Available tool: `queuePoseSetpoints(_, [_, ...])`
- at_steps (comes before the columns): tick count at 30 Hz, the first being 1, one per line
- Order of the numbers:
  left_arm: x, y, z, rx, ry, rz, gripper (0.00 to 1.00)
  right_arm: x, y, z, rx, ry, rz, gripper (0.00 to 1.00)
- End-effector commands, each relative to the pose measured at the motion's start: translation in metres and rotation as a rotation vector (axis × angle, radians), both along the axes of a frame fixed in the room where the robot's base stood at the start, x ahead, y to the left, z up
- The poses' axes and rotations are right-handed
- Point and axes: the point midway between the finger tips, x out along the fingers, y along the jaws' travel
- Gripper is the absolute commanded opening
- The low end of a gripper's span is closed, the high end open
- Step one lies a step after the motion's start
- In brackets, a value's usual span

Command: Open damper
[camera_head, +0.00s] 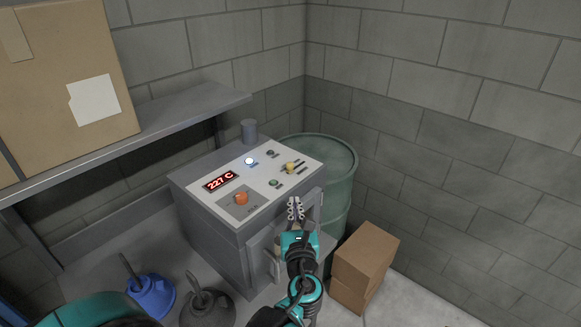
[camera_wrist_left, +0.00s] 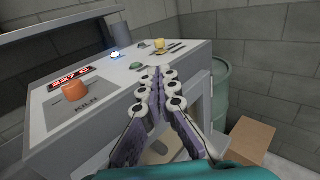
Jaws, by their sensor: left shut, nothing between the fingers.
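A grey kiln cabinet (camera_head: 215,228) has a white sloping control panel (camera_head: 222,208). On the panel's right part is a yellow knob (camera_head: 291,167) with dark slots beside it, which also shows in the left wrist view (camera_wrist_left: 159,44); it may be the damper control, but its label is too small to read. An orange knob (camera_head: 241,198), a green button (camera_head: 274,183) and a lit white-blue button (camera_head: 249,161) are also there. My left gripper (camera_head: 295,207) is shut and empty, in front of the panel's front right edge, apart from the yellow knob. My right gripper is not in view.
A red display (camera_head: 220,181) reads 227 C. A green drum (camera_head: 337,165) stands behind the cabinet on the right, and a cardboard box (camera_head: 367,255) is on the floor at right. A shelf (camera_head: 165,128) holds a large box (camera_head: 60,80). Blue (camera_head: 152,296) and grey funnel-shaped items (camera_head: 207,308) are at lower left.

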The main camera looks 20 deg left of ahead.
Motion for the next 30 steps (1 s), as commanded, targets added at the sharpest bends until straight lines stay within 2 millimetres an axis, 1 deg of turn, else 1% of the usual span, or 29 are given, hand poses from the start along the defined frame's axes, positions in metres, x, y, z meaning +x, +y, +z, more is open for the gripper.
queuePoseSetpoints(10, [0.001,0.000,0.000,0.009,0.001,-0.001,0.00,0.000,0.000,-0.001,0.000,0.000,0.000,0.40])
queuePoseSetpoints(14, [0.009,0.004,0.000,0.008,0.001,0.002,0.00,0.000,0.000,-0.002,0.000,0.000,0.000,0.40])
queuePoseSetpoints(17, [0.022,0.010,-0.001,0.007,0.001,0.003,0.00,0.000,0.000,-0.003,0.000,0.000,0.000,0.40])
queuePoseSetpoints(27, [0.089,0.038,-0.001,0.006,0.000,0.002,0.00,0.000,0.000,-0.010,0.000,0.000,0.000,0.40])
queuePoseSetpoints(30, [0.105,0.045,-0.001,0.006,0.000,0.002,0.00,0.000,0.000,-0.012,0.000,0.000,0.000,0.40])
